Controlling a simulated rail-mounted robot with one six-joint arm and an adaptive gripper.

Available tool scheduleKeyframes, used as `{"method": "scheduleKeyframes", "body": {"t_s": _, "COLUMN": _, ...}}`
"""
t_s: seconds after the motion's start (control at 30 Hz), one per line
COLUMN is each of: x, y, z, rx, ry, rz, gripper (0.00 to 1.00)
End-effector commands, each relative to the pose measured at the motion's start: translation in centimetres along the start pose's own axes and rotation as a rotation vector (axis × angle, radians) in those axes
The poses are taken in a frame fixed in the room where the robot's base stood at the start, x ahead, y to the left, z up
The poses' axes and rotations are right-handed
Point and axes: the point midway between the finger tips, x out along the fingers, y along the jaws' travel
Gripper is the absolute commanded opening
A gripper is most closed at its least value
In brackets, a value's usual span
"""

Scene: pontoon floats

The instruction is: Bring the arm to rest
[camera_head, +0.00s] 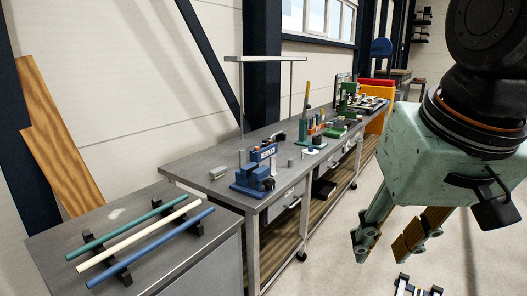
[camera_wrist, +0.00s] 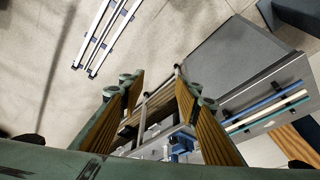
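My gripper (camera_head: 385,252) hangs at the right of the head view, above the floor and apart from the benches. Its two fingers are spread and nothing is between them. In the wrist view my gripper (camera_wrist: 160,80) also shows two separated fingers with tan pads, with the floor and a bench beyond them. The gripper holds nothing and touches nothing that I can see.
A green rod (camera_head: 127,229), a cream rod (camera_head: 140,236) and a blue rod (camera_head: 150,248) lie on black holders on a grey cabinet. A long workbench (camera_head: 215,160) carries a blue vise (camera_head: 252,180) and several tools. White rails (camera_wrist: 104,35) lie on the floor.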

Motion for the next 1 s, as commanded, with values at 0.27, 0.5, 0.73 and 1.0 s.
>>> {"method": "scheduleKeyframes", "body": {"t_s": 0.27, "x": 0.1, "y": 1.8, "z": 6.2, "rx": -0.027, "ry": -0.017, "rz": 0.011, "gripper": 0.31}}
{"method": "scheduleKeyframes", "body": {"t_s": 0.5, "x": 0.4, "y": 2.6, "z": 9.9, "rx": -0.047, "ry": -0.029, "rz": 0.016, "gripper": 0.31}}
{"method": "scheduleKeyframes", "body": {"t_s": 0.73, "x": 0.5, "y": 2.8, "z": 11.0, "rx": -0.053, "ry": -0.034, "rz": 0.017, "gripper": 0.31}}
{"method": "scheduleKeyframes", "body": {"t_s": 1.0, "x": 0.5, "y": 2.8, "z": 11.0, "rx": -0.054, "ry": -0.034, "rz": 0.017, "gripper": 0.31}}
